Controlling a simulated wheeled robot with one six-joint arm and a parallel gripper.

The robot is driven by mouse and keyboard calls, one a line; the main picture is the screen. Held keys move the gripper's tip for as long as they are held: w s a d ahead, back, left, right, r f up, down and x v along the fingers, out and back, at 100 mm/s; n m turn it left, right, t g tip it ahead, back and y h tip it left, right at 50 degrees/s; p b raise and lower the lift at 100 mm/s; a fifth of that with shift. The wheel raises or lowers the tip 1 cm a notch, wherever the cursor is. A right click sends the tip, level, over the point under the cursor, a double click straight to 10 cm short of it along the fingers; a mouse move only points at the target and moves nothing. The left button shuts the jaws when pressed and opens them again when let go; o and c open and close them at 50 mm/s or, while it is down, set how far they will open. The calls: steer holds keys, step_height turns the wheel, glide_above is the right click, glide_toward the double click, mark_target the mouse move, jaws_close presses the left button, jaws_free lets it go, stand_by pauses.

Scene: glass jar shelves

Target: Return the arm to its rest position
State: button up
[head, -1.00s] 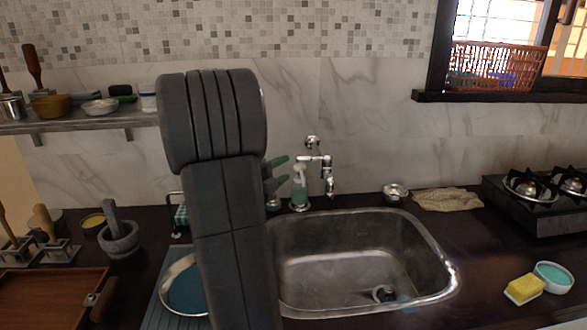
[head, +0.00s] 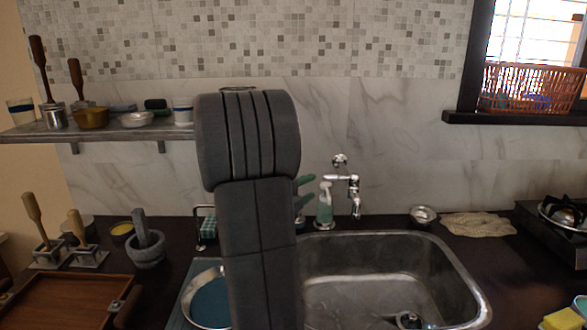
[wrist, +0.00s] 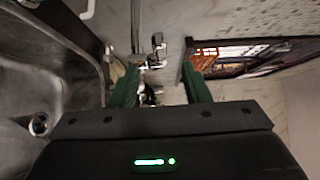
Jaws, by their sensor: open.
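My arm (head: 250,190) stands upright in the middle of the head view, in front of the wall and the left edge of the sink. In the wrist view my gripper (wrist: 160,85) shows two green fingers spread apart, with nothing held between them. In the head view only the green fingertips (head: 301,194) show past the right side of my arm; the rest of the gripper is hidden behind it.
A sink (head: 390,275) with a tap (head: 354,195) and a soap bottle (head: 324,205) lies to the right. A wall shelf (head: 100,131) with jars and bowls is at left. A mortar (head: 148,248) and a wooden tray (head: 60,303) stand on the counter.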

mark_target(335, 176)
steer(key=p+x, duration=0.3)
steer(key=x, duration=1)
steer(key=shift+s, duration=0.1)
steer(key=shift+s+a+f+n, duration=0.1)
steer(key=shift+f+n, duration=0.05)
steer(key=shift+n, duration=0.15)
steer(key=shift+s+a+t+y, duration=0.1)
steer(key=shift+s+t+y, duration=0.2)
steer(key=shift+t+y, duration=0.15)
steer(key=shift+w, duration=0.1)
